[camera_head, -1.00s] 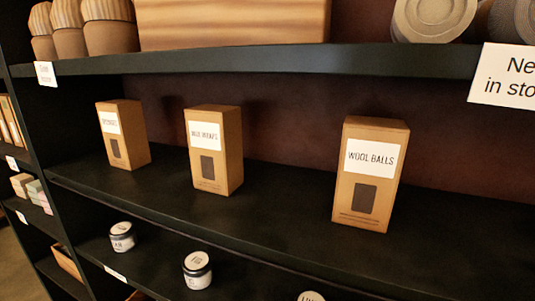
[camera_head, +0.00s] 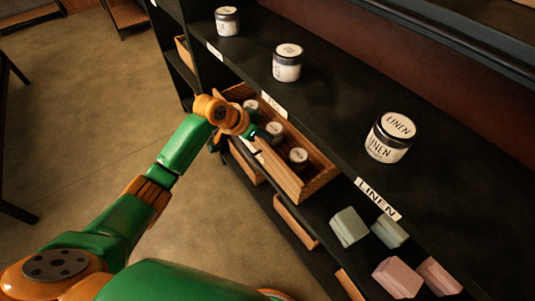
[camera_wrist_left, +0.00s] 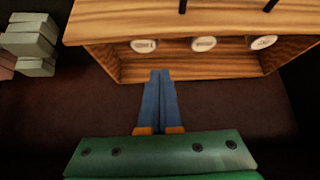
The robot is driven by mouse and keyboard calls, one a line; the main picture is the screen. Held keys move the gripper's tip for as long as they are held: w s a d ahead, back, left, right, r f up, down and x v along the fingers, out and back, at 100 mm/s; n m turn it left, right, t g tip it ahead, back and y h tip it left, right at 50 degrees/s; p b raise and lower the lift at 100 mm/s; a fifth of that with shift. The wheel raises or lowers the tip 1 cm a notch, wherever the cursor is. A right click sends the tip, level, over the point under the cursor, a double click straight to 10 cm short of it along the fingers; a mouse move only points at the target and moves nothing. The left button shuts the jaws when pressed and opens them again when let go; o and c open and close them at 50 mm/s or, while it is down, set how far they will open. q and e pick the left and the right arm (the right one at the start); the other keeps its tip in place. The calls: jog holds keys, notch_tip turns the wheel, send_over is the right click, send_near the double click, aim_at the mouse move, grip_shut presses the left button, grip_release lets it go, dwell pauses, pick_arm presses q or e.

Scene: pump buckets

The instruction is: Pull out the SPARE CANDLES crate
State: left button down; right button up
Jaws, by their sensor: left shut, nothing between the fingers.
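A wooden crate (camera_head: 318,178) juts out from under the shelf with three lidded jars in it; no SPARE CANDLES lettering is readable. It also shows in the left wrist view (camera_wrist_left: 118,30), where two dark posts stand on its panel. My left gripper (camera_head: 262,135) is at the crate, over its near side; its fingertips are small and dark in the head view. In the wrist view its blue fingers (camera_wrist_left: 160,75) are shut together and empty, their tips overlapping the crate's edge. Whether they touch it is unclear. My right gripper is in neither view.
Jars such as the LINEN jar (camera_head: 389,137) stand on the shelf above, with a LINEN label (camera_head: 378,198) on its edge. Pale green blocks (camera_head: 348,226) and pink blocks (camera_head: 397,277) lie lower right. Open floor (camera_head: 90,110) lies to the left.

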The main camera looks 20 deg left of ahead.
pick_arm(q)
jog(key=d+b+x, duration=0.1)
jog(key=b+x, duration=0.4)
jog(key=x, duration=0.5)
jog(key=s+a+p, duration=0.1)
jog(key=s+a+r+p, duration=0.1)
jog(key=s+a+p, duration=0.1)
jog(key=shift+r, duration=0.2)
jog(key=shift+f, duration=0.1)
jog(key=shift+a, duration=0.1)
